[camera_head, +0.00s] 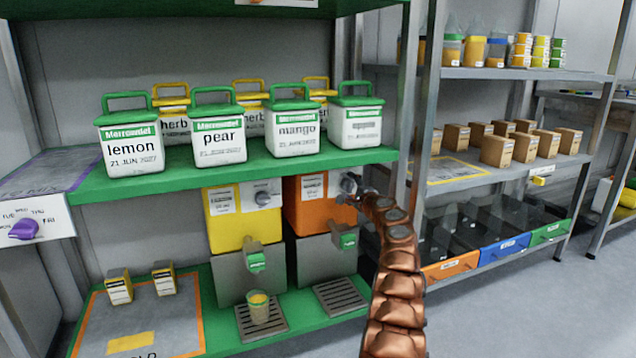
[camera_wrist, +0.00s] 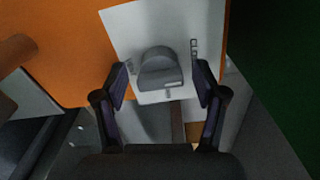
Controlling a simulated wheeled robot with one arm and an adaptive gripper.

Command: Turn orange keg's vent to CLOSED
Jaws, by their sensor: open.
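The orange keg (camera_head: 306,212) stands on the lower green shelf, right of a yellow keg (camera_head: 230,226). Its vent knob (camera_head: 349,184) is a grey dial on a light plate at the keg's upper right. My gripper (camera_wrist: 161,83) is open, one finger on each side of the knob, with gaps showing. In the head view my copper-coloured arm reaches the keg from the right and its end partly covers the knob area.
Green-lidded tubs, lemon (camera_head: 131,146), pear (camera_head: 219,138) and mango (camera_head: 292,133), stand on the shelf above. A cup (camera_head: 259,307) stands on the drip grate under the yellow keg. The grate (camera_head: 341,297) under the orange keg is empty. A shelf post (camera_head: 409,110) stands close right.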

